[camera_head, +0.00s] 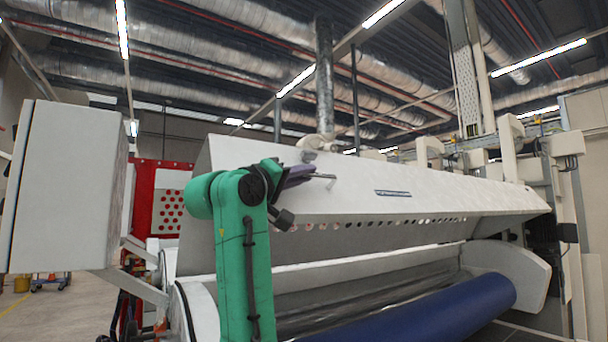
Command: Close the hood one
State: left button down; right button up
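The hood (370,190) is a long white angled cover on the roller coater. It stands raised, with a wide gap between its lower edge and the blue roller (420,312). A thin metal handle (322,176) sticks out near the left end of its front face. My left arm is green and rises in front of the machine's left end. My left gripper (297,174) is dark and purple-grey, beside the handle at the hood's left part. Whether it touches the handle, and how its fingers stand, I cannot tell. My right gripper is out of view.
A white control box (68,188) on a bracket stands close at the left. A red perforated panel (160,205) is behind it. White side plates (515,268) flank the roller. Floor is open at the far left.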

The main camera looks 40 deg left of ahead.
pick_arm(q)
jog(key=shift+f, duration=0.1)
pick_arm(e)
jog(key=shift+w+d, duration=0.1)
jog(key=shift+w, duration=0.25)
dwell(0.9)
